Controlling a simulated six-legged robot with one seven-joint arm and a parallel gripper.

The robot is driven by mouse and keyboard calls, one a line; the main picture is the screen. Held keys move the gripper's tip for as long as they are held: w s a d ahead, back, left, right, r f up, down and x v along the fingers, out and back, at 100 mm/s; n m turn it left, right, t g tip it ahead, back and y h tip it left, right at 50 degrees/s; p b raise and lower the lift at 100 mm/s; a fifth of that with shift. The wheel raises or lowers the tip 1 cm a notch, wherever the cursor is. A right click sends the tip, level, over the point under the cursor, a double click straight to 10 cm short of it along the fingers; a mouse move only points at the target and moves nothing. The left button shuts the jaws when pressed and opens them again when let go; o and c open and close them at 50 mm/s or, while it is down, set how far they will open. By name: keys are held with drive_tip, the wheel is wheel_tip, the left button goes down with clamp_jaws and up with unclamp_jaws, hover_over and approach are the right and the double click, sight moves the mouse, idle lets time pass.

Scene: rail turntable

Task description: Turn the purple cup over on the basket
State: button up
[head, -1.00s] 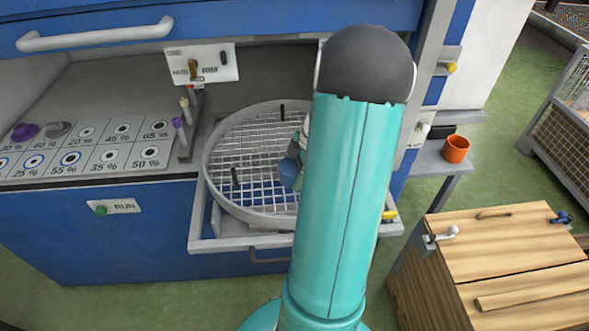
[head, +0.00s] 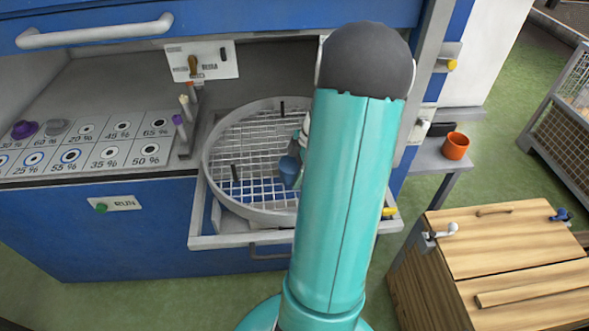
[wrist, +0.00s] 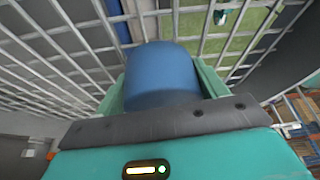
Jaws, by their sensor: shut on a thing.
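My gripper (wrist: 162,88) is shut on a blue cup (wrist: 164,66), with one pale green finger on each side of it. In the head view the blue cup (head: 289,170) shows at the left edge of my arm, over the round mesh basket (head: 222,135). It looks nearly upright with its darker top facing up; I cannot tell whether it touches the mesh. My arm hides the basket's right part and most of the gripper. A purple round piece (head: 24,129) sits on the marked panel at the far left; I cannot tell whether it is a cup.
An orange cup (head: 455,146) is on a grey shelf to the right. A wooden chest (head: 500,250) stands at the front right.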

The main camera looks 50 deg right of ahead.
drive_tip(key=shift+s+a+f, duration=0.1)
drive_tip(key=shift+s+f, duration=0.2)
drive_tip(key=shift+f, duration=0.55)
drive_tip(key=o, duration=1.2)
drive_tip(key=shift+o, duration=0.2)
drive_tip(key=shift+d+r, duration=0.35)
drive_tip(key=shift+r, duration=0.1)
drive_tip(key=w+v, duration=0.1)
drive_tip(key=v, duration=1.3)
drive_tip(key=shift+a+r, duration=0.15)
drive_tip(key=shift+r, duration=0.2)
